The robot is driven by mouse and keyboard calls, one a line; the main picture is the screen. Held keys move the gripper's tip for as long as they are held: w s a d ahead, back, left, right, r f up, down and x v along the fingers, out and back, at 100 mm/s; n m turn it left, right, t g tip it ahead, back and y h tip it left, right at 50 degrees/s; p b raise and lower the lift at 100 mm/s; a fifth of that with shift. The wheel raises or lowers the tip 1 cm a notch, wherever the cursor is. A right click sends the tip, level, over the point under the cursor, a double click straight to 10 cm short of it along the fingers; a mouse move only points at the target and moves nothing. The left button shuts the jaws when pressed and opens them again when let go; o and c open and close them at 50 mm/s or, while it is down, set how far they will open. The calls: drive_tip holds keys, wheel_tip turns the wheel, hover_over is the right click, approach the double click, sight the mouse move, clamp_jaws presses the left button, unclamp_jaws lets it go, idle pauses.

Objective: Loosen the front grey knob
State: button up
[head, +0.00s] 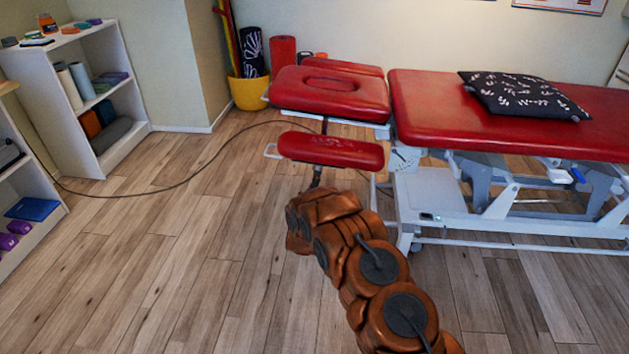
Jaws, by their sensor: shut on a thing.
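The red treatment table (480,111) has a separate head section (330,92) with an oval opening and a red padded armrest (331,150) at its front. My gripper (317,178) is small in view at the end of my orange-brown arm, just below the front edge of the armrest. It is shut on the front grey knob under the armrest. The knob itself is hidden by the gripper and the pad, so its turn cannot be seen.
A black patterned pillow (524,96) lies on the table. The table's pale metal frame (440,200) stands right of my arm. A yellow bucket (249,92) with rolled mats is behind. White shelves (128,143) stand left. A cable crosses the otherwise clear wooden floor (170,260).

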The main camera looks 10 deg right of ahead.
drive_tip(key=shift+a+n, duration=0.1)
drive_tip(key=shift+n, duration=0.8)
drive_tip(key=shift+p, duration=0.3)
drive_tip(key=o, duration=1.2)
drive_tip(key=shift+c, duration=0.2)
drive_tip(key=v, duration=1.2)
drive_tip(key=shift+r, duration=0.1)
